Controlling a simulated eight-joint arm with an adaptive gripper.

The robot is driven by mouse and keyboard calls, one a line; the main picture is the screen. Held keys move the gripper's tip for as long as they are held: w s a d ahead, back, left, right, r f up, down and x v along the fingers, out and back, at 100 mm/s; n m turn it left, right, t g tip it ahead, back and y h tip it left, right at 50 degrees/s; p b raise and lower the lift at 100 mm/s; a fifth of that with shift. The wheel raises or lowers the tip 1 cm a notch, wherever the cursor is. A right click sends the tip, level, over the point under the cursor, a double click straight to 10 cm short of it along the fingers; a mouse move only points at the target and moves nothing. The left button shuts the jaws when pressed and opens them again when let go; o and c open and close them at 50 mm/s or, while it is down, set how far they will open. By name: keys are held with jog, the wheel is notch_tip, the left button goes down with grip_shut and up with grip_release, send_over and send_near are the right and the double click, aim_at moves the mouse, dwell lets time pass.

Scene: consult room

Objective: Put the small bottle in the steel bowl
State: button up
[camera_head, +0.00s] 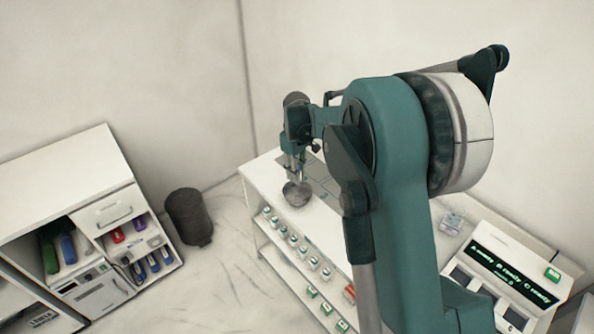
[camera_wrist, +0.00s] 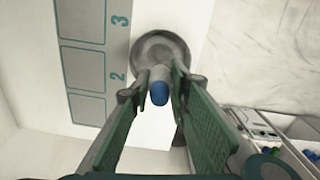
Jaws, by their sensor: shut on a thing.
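My gripper (camera_wrist: 157,86) is shut on the small bottle (camera_wrist: 159,93). The bottle has a blue cap, which faces the wrist camera, and a pale body. The steel bowl (camera_wrist: 177,45) is round and grey and lies just beyond the bottle in the wrist view. In the head view my gripper (camera_head: 295,172) points down over the steel bowl (camera_head: 296,196), which stands near the front edge of the white counter. The bottle is too small to make out clearly there. I cannot tell how far its bottom is above the bowl.
The counter top (camera_wrist: 143,16) has numbered grey rectangles beside the bowl. Several small bottles (camera_head: 293,240) stand on a shelf below its front. A device with a green-lit display (camera_head: 513,272) is at the right. A dark bin (camera_head: 189,217) and white cabinet (camera_head: 70,180) stand left.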

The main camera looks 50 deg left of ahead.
jog(key=b, duration=0.1)
send_over(297, 198)
jog(key=shift+f, duration=3.8)
jog(key=o, duration=0.9)
jog(key=shift+r+p, duration=0.35)
jog(key=shift+r, duration=3.15)
